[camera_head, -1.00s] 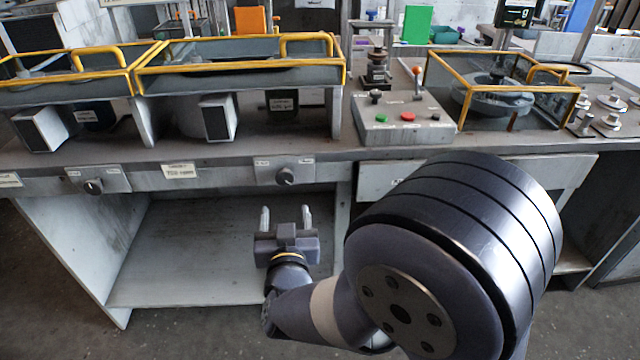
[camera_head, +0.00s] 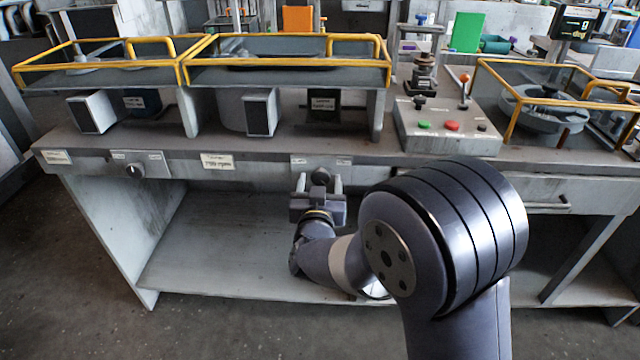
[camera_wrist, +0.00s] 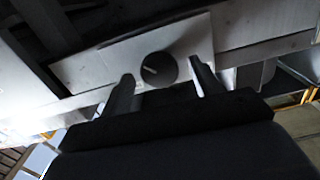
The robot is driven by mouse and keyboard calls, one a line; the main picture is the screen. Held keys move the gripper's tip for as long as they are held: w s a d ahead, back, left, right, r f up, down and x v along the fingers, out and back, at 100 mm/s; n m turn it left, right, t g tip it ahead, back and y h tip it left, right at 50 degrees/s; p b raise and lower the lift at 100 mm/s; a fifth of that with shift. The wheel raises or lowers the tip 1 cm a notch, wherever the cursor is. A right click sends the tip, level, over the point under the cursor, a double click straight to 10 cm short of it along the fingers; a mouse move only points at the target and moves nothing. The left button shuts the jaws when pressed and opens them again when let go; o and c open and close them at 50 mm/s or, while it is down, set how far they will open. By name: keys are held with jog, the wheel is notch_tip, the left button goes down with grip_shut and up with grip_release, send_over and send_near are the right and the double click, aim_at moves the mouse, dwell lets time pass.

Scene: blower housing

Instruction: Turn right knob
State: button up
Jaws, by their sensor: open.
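The right knob (camera_head: 321,176) is a dark round knob on a light metal plate (camera_head: 346,162) on the bench's front rail. My gripper (camera_head: 319,184) is open, its two pale fingers pointing up at the rail, one on each side of the knob in the head view. In the wrist view the knob (camera_wrist: 159,69) has a light pointer line and shows between and beyond my open fingertips (camera_wrist: 162,72). I cannot tell whether the fingers touch it. A second, left knob (camera_head: 134,170) sits on its own plate further left.
A control box (camera_head: 447,135) with green and red buttons and an orange-topped lever stands on the bench top. Yellow-railed glass tanks (camera_head: 285,75) line the bench. The lower shelf (camera_head: 215,255) is bare, and a drawer handle (camera_head: 548,205) sticks out at right.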

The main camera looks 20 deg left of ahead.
jog(key=c, duration=1)
jog(key=shift+o, duration=0.2)
jog(key=shift+f+m+b, duration=0.15)
jog(key=shift+m+b, duration=0.15)
jog(key=shift+b, duration=0.1)
jog(key=m+b, duration=0.2)
jog(key=b, duration=0.1)
jog(key=shift+f, duration=0.1)
jog(key=m+b, duration=0.4)
jog(key=shift+m, duration=0.4)
jog(key=shift+r, duration=0.2)
jog(key=o, duration=1)
jog(key=shift+c, duration=0.2)
